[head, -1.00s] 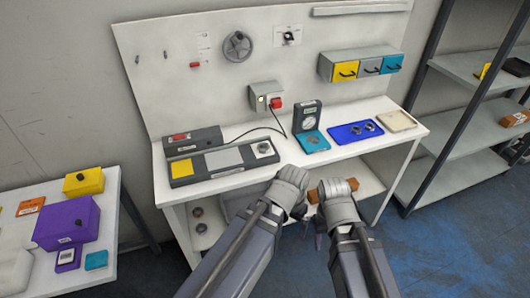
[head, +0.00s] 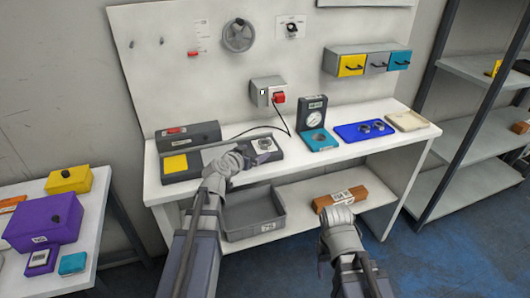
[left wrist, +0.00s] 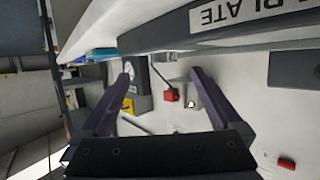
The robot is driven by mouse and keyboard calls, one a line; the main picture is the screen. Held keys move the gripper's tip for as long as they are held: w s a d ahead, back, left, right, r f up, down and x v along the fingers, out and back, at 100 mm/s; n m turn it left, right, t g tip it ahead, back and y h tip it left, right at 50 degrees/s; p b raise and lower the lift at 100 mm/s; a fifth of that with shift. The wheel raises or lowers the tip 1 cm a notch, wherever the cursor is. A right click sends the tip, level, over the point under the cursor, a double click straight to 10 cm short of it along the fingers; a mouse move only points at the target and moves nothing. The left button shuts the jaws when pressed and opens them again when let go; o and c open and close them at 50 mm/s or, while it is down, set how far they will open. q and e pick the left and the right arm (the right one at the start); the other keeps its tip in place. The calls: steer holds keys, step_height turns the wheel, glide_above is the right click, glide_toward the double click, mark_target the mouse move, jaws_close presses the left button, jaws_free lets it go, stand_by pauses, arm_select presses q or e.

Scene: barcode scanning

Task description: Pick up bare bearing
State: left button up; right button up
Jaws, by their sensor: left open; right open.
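Small ring-shaped metal parts that look like bearings lie on the blue tray (head: 350,138) on the bench. I cannot tell which thing is the bare bearing. Another round metal part (head: 265,143) sits at the right end of the grey fixture (head: 205,170). My left gripper (head: 264,156) is at the front right of this fixture, close to that round part. In the left wrist view its two fingers (left wrist: 165,85) are apart with nothing between them. My right gripper (head: 336,222) hangs in front of the bench, away from the parts; its fingers are mostly hidden.
A teal-based gauge stand (head: 318,140) and a beige tray (head: 407,121) are on the bench. A red-button box (head: 270,93) is on the back panel. Below are a grey bin (head: 255,215) and brown box (head: 350,197). A side table (head: 90,240) holds coloured boxes.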

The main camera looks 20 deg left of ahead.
mark_target(263, 144)
arm_select(q)
steer(key=shift+a, duration=0.1)
steer(key=shift+b+x, duration=0.4)
steer(key=shift+x, duration=1)
steer(key=shift+w, duration=0.4)
steer(key=b+x, duration=0.1)
steer(key=x, duration=0.3)
steer(key=shift+w+r, duration=0.15)
steer(key=shift+w, duration=0.1)
steer(key=shift+c, duration=0.3)
jaws_close()
steer(key=shift+r, duration=0.1)
step_height(263, 144, up, 10)
steer(key=p, duration=1)
